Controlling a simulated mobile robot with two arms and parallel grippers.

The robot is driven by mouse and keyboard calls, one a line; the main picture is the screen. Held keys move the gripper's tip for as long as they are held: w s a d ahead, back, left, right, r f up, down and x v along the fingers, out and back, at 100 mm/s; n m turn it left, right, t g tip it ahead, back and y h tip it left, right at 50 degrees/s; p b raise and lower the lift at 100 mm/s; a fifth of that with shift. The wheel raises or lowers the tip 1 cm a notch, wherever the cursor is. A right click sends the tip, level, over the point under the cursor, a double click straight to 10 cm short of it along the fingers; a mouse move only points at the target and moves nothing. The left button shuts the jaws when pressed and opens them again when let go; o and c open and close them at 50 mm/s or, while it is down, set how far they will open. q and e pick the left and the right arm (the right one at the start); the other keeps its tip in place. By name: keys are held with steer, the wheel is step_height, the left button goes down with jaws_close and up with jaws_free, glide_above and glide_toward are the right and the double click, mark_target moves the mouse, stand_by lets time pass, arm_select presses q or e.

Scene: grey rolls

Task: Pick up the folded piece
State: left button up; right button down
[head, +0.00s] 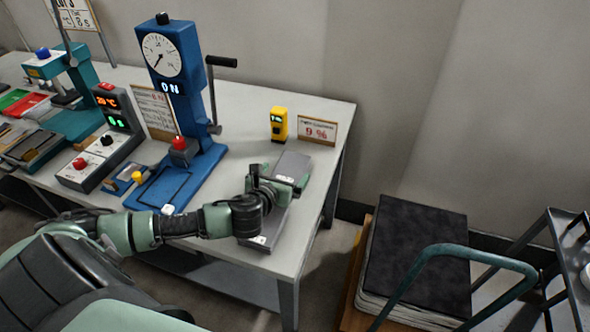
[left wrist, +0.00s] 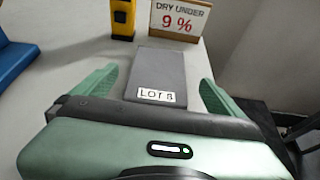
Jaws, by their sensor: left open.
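My left gripper is open. In the left wrist view its green fingers (left wrist: 158,90) stand on either side of the piece, with gaps between. I cannot tell how high they are above the table. My right gripper is not in view.
A yellow meter (head: 279,124) and a "9 %" sign (head: 317,131) stand beyond the piece. A blue dial press (head: 183,110) stands to the left. The table's right edge is close.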

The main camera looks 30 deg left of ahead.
mark_target(292, 166)
arm_select(q)
steer(key=shift+x, duration=1)
steer(key=x, duration=0.4)
steer(key=shift+f, duration=0.2)
steer(key=shift+w+f, duration=0.1)
steer(key=shift+w, duration=0.1)
steer(key=c, duration=1.3)
steer(key=shift+c, duration=1.1)
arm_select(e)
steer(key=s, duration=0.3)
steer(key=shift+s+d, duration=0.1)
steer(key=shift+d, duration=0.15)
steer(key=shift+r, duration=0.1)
